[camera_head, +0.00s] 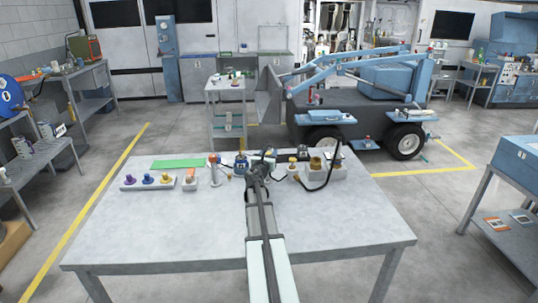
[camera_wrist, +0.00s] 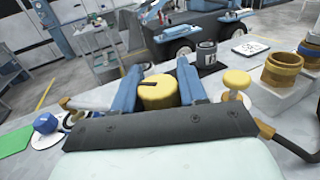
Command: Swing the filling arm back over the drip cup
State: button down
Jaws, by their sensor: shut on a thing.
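My gripper (camera_head: 257,170) is over the far middle of the table. In the wrist view its two blue fingers (camera_wrist: 161,80) are shut on a yellow round knob (camera_wrist: 158,93) with a dark mark on top. A brass end (camera_wrist: 262,128) with a black hose shows right of my gripper, and a pale rod with a brass tip (camera_wrist: 72,104) shows left. These look like parts of the filling arm, but my gripper hides the middle. A brass-coloured cup (camera_wrist: 281,72) stands on a grey block at the right. I cannot tell which container is the drip cup.
A smaller yellow knob (camera_wrist: 236,82) stands right of my fingers and a dark grey can (camera_wrist: 207,54) behind them. A rack of coloured knobs (camera_head: 148,181) and a green mat (camera_head: 178,163) lie left. The table's near part (camera_head: 180,235) is clear.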

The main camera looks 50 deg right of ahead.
dwell(0.3)
jog(key=shift+w+n+t+y, duration=0.1)
jog(key=shift+n+t+y, duration=0.4)
jog(key=shift+n+t, duration=0.3)
jog(key=c, duration=0.7)
grip_release()
jog(key=shift+a, duration=0.15)
jog(key=v, duration=1.3)
jog(key=shift+s+a, duration=0.25)
